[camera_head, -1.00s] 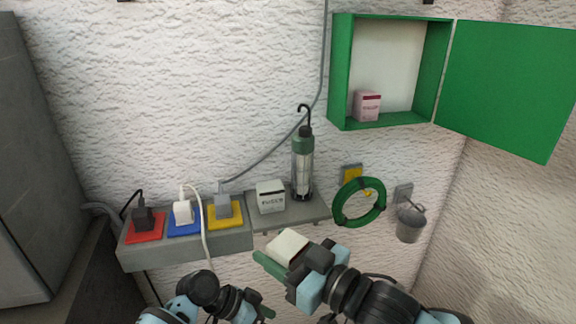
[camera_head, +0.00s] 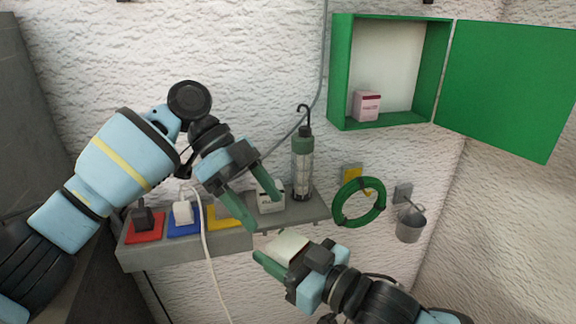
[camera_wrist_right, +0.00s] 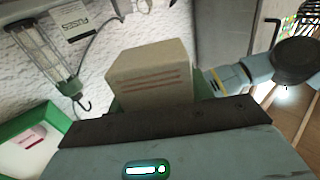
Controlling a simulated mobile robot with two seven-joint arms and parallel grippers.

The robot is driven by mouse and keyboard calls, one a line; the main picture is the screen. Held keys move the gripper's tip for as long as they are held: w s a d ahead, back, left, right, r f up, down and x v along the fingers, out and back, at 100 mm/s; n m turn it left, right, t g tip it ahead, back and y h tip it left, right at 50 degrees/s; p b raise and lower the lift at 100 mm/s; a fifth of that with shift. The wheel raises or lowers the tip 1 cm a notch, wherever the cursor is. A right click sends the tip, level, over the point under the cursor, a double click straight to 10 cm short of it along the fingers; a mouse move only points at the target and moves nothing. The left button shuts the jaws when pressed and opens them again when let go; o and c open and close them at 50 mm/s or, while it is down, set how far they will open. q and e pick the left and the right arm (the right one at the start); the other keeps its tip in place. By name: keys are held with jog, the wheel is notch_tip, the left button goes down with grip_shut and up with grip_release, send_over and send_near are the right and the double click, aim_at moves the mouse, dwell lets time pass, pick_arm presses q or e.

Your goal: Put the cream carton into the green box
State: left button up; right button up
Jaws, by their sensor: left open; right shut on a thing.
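The cream carton (camera_head: 288,243) is held in my right gripper (camera_head: 284,254), below and in front of the shelf. In the right wrist view the cream carton (camera_wrist_right: 152,72) shows faint red lines on its face. My left gripper (camera_head: 264,211) is open and empty, in front of the shelf and above the carton, apart from it. The green box (camera_head: 341,75) is a wall cabinet at the upper right with its door (camera_head: 508,88) swung open to the right. A pink carton (camera_head: 367,105) stands inside it at the left.
A grey shelf (camera_head: 190,250) carries plugs on coloured plates, a white fuses box (camera_head: 270,203), partly hidden by my left gripper, and a lamp (camera_head: 302,165). A green hose coil (camera_head: 343,212) and a metal bucket (camera_head: 410,226) hang to the right. The cabinet's right interior is free.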

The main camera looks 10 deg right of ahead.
pick_arm(q)
notch_tip(320, 180, up, 10)
jog(key=d+m+t+y, duration=0.1)
jog(key=d+t+y, duration=0.1)
jog(key=t, duration=0.2)
pick_arm(e)
jog(key=shift+a, duration=0.1)
pick_arm(q)
jog(key=m+t+y, duration=0.1)
jog(key=m+y, duration=0.2)
jog(key=y, duration=0.1)
send_over(288, 242)
jog(key=shift+a+f, duration=0.1)
jog(key=shift+f, duration=0.35)
notch_tip(288, 242, down, 12)
jog(key=shift+r, duration=0.1)
jog(key=shift+c, duration=0.3)
jog(key=c, duration=0.9)
jog(key=shift+c, duration=0.6)
pick_arm(e)
jog(key=o, duration=1.1)
jog(key=shift+c, duration=0.2)
